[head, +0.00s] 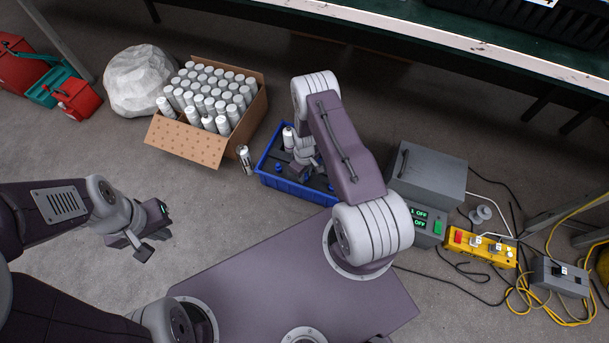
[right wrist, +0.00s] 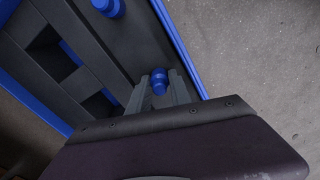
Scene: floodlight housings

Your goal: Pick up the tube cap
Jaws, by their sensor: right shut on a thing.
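A blue tube cap (right wrist: 159,80) sits between the fingertips of my right gripper (right wrist: 159,88) in the right wrist view, close to the crate wall. The gripper is shut on it. In the head view my right gripper (head: 304,165) reaches down into the blue crate (head: 296,190), and my arm hides part of the crate. Another blue cap (right wrist: 107,7) lies in the crate near the top of the wrist view. A white tube (head: 288,139) stands at the crate's left side. My left gripper (head: 155,230) is open and empty above the floor at left.
A cardboard box (head: 190,140) of white tubes stands left of the crate, with a single tube (head: 245,160) between them. A grey machine (head: 428,175) and a yellow control box (head: 481,247) with cables are at right. The floor below the cardboard box is clear.

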